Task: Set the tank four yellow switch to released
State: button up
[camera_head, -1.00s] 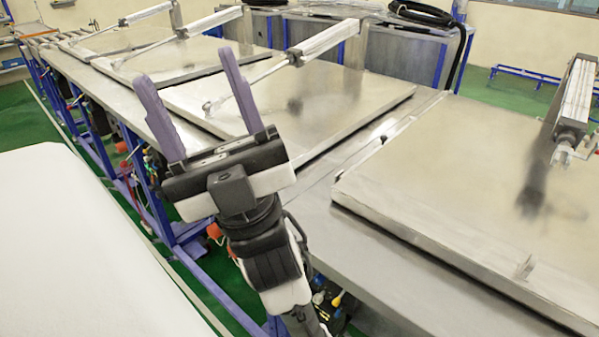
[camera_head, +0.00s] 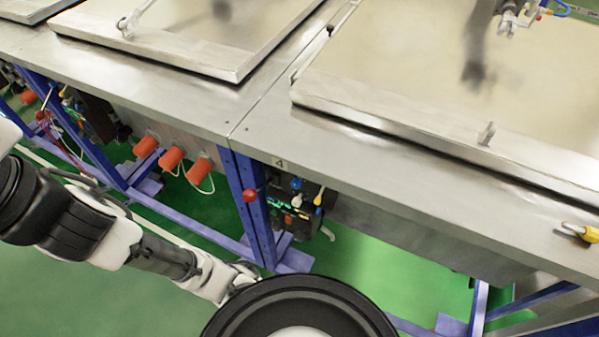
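A small valve block (camera_head: 290,208) hangs below the steel table edge under a label marked 4. It carries small blue, green, yellow and white parts. A small yellow piece (camera_head: 297,201) shows on it, which looks like the yellow switch; its setting is too small to tell. A red knob (camera_head: 249,195) is on the blue post left of the block. My arm (camera_head: 95,222) comes in from the left edge, well left of the block.
The steel table (camera_head: 250,118) with large lids (camera_head: 400,118) runs across the upper view. Blue frame legs (camera_head: 247,215) stand beside the block. Orange plugs (camera_head: 172,158) hang to the left. Another yellow part (camera_head: 580,232) is at the right edge. Green floor is open below the table.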

aim_at(317, 201)
jog(key=k+l, duration=0.15)
jog(key=l, duration=0.2)
jog(key=k+l, duration=0.1)
jog(key=l, duration=0.3)
jog(key=k+l+u, duration=0.1)
jog(key=l, duration=0.25)
jog(key=k+l, duration=0.2)
jog(key=l, duration=0.2)
jog(key=k+l, duration=0.15)
jog(key=l, duration=0.2)
jog(key=k+l, duration=0.15)
jog(key=l, duration=0.2)
jog(key=u, duration=0.05)
